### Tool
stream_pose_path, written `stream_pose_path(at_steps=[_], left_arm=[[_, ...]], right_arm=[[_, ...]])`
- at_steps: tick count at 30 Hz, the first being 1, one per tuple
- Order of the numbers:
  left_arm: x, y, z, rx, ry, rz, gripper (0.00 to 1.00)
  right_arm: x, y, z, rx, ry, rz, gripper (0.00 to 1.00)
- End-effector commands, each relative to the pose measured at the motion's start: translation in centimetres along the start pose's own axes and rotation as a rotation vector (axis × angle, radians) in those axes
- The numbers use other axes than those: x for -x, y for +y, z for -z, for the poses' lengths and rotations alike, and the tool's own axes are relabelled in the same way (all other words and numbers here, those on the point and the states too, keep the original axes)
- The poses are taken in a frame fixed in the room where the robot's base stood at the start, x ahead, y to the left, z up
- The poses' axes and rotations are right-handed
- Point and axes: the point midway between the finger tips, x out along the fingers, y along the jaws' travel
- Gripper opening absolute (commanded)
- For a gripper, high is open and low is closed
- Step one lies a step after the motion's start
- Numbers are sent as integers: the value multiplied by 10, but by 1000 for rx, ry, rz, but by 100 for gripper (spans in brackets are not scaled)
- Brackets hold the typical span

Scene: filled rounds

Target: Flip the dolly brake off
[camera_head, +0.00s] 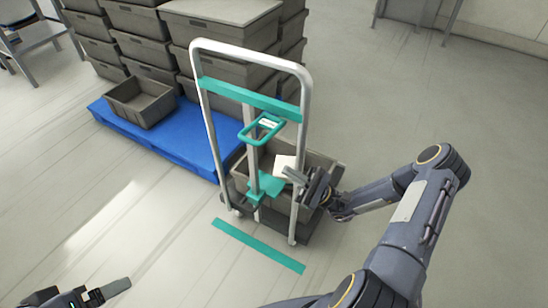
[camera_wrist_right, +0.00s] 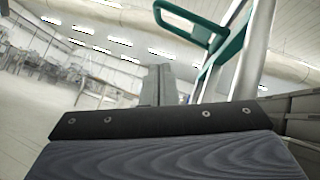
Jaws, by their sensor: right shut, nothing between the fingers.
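The dolly has a tall silver push frame (camera_head: 207,120) with a teal crossbar (camera_head: 250,97). A teal loop handle (camera_head: 248,137) with a white label sits on an upright post below the crossbar, and it also shows at the top of the wrist view (camera_wrist_right: 200,30). A teal bracket (camera_head: 267,187) is lower on the post. I cannot tell which of these parts is the brake. My right gripper (camera_head: 291,177) is shut and empty, beside the frame's right upright, lower than the loop. It appears apart from the loop. My left gripper (camera_head: 112,290) is at the bottom left, far from the dolly.
A grey crate (camera_head: 325,164) stands on the dolly behind the frame, with a white card (camera_head: 285,165) near it. A blue platform (camera_head: 185,138) holds stacked grey crates (camera_head: 215,30) and one empty open crate (camera_head: 140,98). A teal floor stripe (camera_head: 258,246) lies in front. The floor at right is clear.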

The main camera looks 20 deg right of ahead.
Motion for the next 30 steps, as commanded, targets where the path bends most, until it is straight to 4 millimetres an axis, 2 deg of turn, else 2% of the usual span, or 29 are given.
stream_pose_path(at_steps=[15,21,30], left_arm=[[11,5,6,0,0,0,87],[14,6,7,0,0,0,87],[14,6,7,0,0,0,87]], right_arm=[[-101,0,-6,0,-2,-4,0],[-118,0,-24,0,-1,-3,0],[-122,0,-29,0,0,-2,0]])
